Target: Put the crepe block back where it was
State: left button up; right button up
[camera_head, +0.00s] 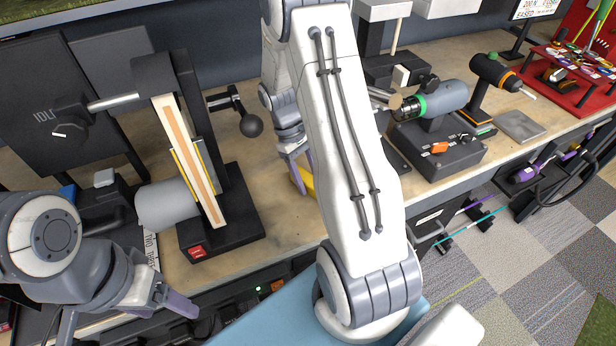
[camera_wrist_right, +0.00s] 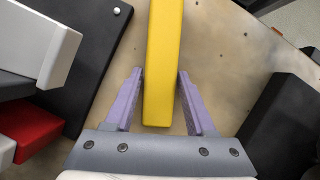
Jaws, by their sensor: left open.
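The yellow block (camera_wrist_right: 162,60), which I take for the crepe block, lies on the worktop between the fingers of my right gripper (camera_wrist_right: 160,74). In the right wrist view there is a gap between the block and each finger, so the gripper is open around it. In the head view only a small part of the block (camera_head: 304,182) shows beside my right gripper (camera_head: 294,158); my right arm hides the rest. My left gripper (camera_head: 150,310) is open and empty, low at the left, in front of the bench edge.
A belt sander (camera_head: 192,150) on a black base with a red switch stands left of the block. A black machine with a grey motor and green ring (camera_head: 437,100) stands to the right. A red rack (camera_head: 575,75) is at the far right. Worktop around the block (camera_head: 285,215) is bare.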

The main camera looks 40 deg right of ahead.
jog(key=shift+o, duration=0.5)
jog(key=shift+r, duration=0.25)
jog(key=b+v, duration=0.1)
jog(key=v, duration=1)
jog(key=shift+w+r, duration=0.15)
jog(key=shift+r, duration=0.25)
